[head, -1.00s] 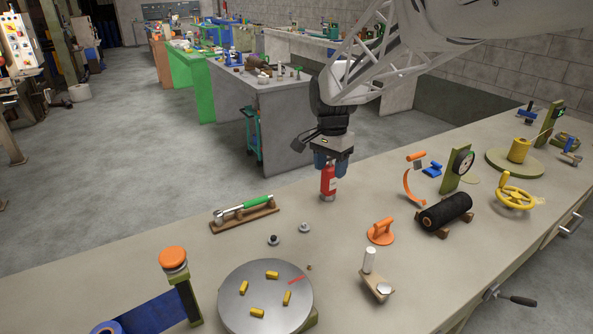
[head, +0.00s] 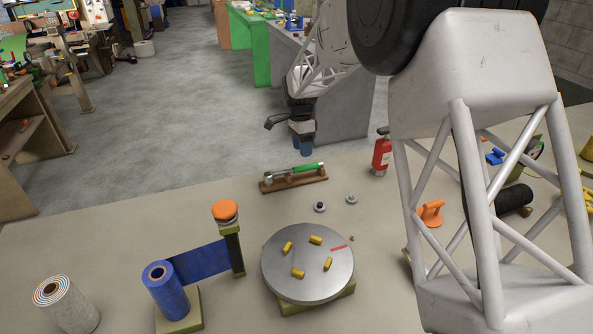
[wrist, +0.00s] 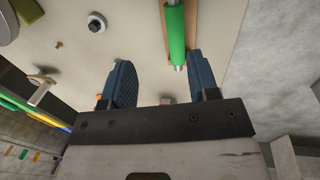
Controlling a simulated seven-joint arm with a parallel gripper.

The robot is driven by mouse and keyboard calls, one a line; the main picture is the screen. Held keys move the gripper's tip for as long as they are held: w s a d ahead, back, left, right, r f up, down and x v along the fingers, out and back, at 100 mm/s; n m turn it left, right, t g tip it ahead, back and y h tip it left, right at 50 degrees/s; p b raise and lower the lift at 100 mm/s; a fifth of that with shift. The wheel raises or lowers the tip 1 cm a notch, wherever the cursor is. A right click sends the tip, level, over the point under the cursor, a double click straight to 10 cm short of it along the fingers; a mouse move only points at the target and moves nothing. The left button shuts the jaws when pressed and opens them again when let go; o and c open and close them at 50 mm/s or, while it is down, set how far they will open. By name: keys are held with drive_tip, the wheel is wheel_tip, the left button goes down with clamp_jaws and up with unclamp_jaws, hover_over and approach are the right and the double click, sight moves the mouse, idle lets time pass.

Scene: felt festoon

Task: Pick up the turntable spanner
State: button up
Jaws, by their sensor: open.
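The turntable spanner (head: 308,168) has a green handle and a metal shaft. It lies on a wooden rest (head: 293,185) near the far edge of the bench. My gripper (head: 303,148) is open and empty, with blue fingers pointing down, just behind the handle end in the head view.
A red extinguisher (head: 381,156) stands to the right of the spanner. Two small knobs (head: 320,207) (head: 351,199) lie in front. A round metal turntable (head: 307,262) with several yellow pieces is nearer. An orange-topped post (head: 225,212) with a blue band stands left.

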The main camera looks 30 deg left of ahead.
sight(297, 170)
drive_tip(key=shift+a+f, duration=0.45)
drive_tip(key=shift+a, duration=0.15)
drive_tip(key=shift+a+f, duration=0.4)
drive_tip(key=shift+a, duration=0.2)
drive_tip(key=shift+s+d+f, duration=0.1)
drive_tip(key=shift+f, duration=0.55)
drive_tip(key=shift+s+d+f, duration=0.1)
drive_tip(key=shift+f, duration=0.55)
drive_tip(key=shift+s+d+f, duration=0.15)
drive_tip(key=shift+f, duration=1.15)
drive_tip(key=shift+s+d+f, duration=0.1)
drive_tip(key=shift+s+f, duration=0.05)
drive_tip(key=shift+f, duration=1.1)
clamp_jaws()
